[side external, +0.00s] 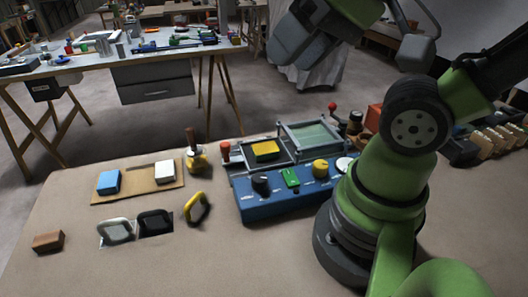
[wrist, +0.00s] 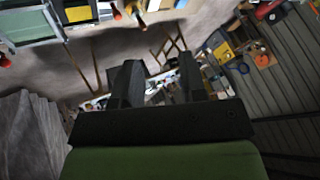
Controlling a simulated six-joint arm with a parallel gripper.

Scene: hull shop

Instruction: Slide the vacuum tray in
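A blue machine (side external: 290,198) with knobs and a green switch stands on the near bench. On its top is a grey-framed tray with a pale green panel (side external: 309,134), and left of it a dark bed holding a yellow block (side external: 265,149). I cannot tell which part is the vacuum tray. The green panel (wrist: 25,24) and yellow block (wrist: 77,13) also show at the top left of the wrist view. My gripper (side external: 292,52) is raised above and behind the machine, apart from it. In the wrist view its two dark fingers (wrist: 160,82) are spread with nothing between them.
A red-handled lever (side external: 332,108) stands behind the machine. To its left are a yellow tool with a wooden handle (side external: 196,155), a tan board (side external: 138,183) with blue and white blocks, and a leaning yellow ring (side external: 197,207).

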